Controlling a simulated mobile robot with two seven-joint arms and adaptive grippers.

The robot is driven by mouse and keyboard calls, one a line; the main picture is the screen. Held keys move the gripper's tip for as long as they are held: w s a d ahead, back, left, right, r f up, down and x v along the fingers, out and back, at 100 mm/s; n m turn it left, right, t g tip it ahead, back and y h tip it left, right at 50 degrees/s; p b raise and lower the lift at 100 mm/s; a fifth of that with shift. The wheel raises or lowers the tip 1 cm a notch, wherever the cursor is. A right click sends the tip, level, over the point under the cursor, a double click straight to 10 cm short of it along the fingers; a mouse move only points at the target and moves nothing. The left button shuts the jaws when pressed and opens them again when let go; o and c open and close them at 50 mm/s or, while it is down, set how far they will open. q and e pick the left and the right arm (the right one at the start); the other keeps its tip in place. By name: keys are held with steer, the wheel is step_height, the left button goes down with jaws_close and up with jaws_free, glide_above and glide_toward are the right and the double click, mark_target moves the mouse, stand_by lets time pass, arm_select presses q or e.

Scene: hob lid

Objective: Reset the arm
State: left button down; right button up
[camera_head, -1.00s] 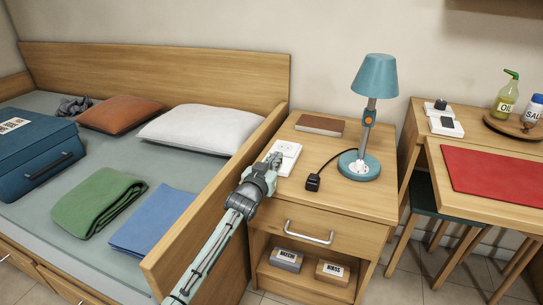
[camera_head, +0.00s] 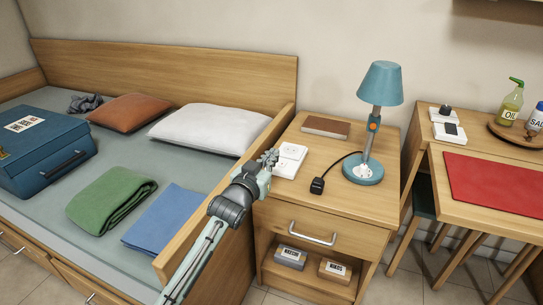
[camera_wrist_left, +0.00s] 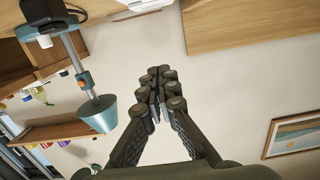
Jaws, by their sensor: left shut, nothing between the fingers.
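My left arm comes in from the lower left of the head view, past the bed's end board. My left gripper (camera_head: 270,158) is at the left edge of the nightstand (camera_head: 325,208), beside a white socket box (camera_head: 290,160). In the left wrist view its dark fingers (camera_wrist_left: 163,85) are together with nothing between them. That view points across the room at the wall, and the picture is turned. My right gripper does not show in either view.
A teal lamp (camera_head: 380,85), a black plug (camera_head: 317,186) and a brown book (camera_head: 325,126) are on the nightstand. The bed at left holds a blue suitcase (camera_head: 40,150), pillows and folded cloths. A table with a red mat (camera_head: 495,178) stands at right.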

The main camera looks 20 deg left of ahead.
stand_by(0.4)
arm_select(q)
steer(key=s+a+f+g+y, duration=0.15)
steer(key=s+f+g, duration=0.35)
steer(key=s+f, duration=0.8)
steer(key=s+a+f+g, duration=0.2)
steer(key=s+f+g, duration=0.3)
steer(key=s+f, duration=0.75)
steer(key=s+f+m+g, duration=0.1)
steer(key=s+f+g, duration=0.3)
steer(key=s+f, duration=0.5)
steer(key=shift+s+a+f, duration=0.2)
steer(key=shift+s, duration=1.05)
